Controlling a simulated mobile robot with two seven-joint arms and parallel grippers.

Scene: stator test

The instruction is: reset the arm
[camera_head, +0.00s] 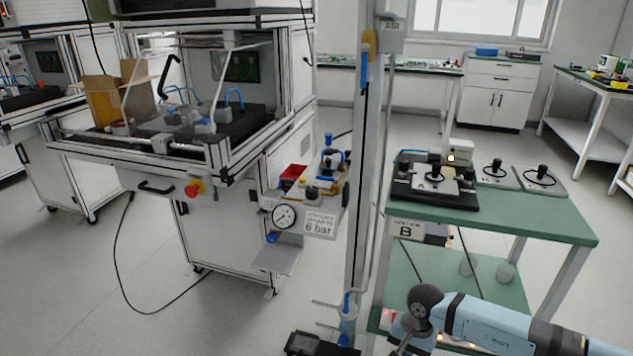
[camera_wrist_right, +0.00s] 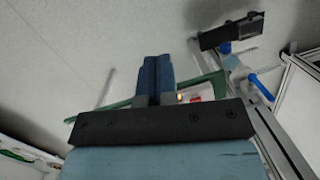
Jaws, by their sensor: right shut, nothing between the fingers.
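My right arm (camera_head: 490,322), pale blue with dark joints, comes in from the lower right in the head view, in front of the green table's lower part. My right gripper (camera_wrist_right: 155,72) shows in the right wrist view with its two dark blue fingers together and nothing between them. Its fingers are not clearly visible in the head view. My left arm and left gripper are in neither view.
A green table (camera_head: 540,222) with a fixture and dark-knobbed plates stands right of a grey post (camera_head: 362,170). A test station (camera_head: 225,235) with a gauge (camera_head: 284,216) is left. A cable lies on the floor. Open floor lies at the lower left.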

